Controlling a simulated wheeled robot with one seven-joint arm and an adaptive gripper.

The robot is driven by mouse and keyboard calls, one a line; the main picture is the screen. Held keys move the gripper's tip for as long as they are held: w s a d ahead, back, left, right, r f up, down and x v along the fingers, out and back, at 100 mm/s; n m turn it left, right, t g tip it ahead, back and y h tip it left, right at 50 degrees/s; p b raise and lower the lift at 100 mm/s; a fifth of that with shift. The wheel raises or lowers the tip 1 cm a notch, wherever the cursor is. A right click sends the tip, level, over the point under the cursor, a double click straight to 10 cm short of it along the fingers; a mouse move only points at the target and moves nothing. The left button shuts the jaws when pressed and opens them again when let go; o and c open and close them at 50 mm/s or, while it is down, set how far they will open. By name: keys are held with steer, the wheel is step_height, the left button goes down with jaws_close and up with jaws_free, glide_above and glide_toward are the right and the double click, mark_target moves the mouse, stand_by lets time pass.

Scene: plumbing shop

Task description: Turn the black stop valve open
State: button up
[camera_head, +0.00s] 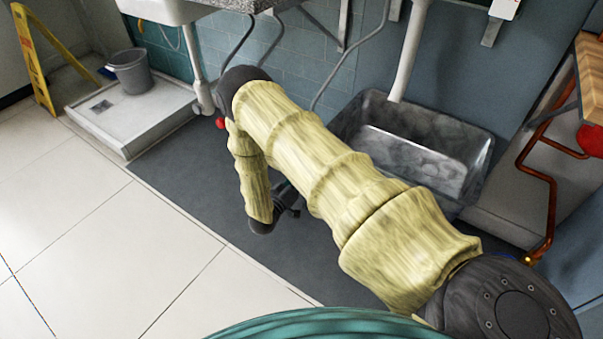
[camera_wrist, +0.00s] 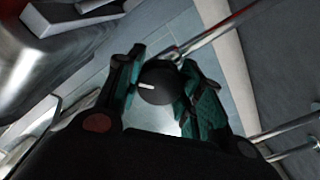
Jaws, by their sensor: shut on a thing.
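In the wrist view the black stop valve's round knob (camera_wrist: 160,95), with a short white mark on its face, sits between the two teal-lined fingers of my gripper (camera_wrist: 161,64). The fingers are shut on the knob, one on each side. A metal pipe runs from behind the knob to the upper right. In the head view only a dark part of my gripper (camera_head: 288,198) shows beside my pale yellow forearm. My arm hides the black valve there.
A metal basin (camera_head: 415,150) stands against the wall, right of my arm. A red knob (camera_head: 220,123) shows beside my elbow. A grey bucket (camera_head: 131,72) and yellow floor sign (camera_head: 35,62) stand at left. Copper pipe (camera_head: 551,195) runs at right. The tiled floor (camera_head: 95,240) at left is clear.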

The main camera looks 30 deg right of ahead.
steer(key=n+p, duration=0.2)
steer(key=n, duration=0.2)
steer(key=shift+n, duration=0.3)
steer(key=shift+n+p, duration=0.35)
steer(key=shift+n, duration=1.65)
steer(key=o, duration=1)
steer(key=shift+o, duration=0.2)
steer(key=v, duration=1.2)
steer(key=shift+w, duration=0.1)
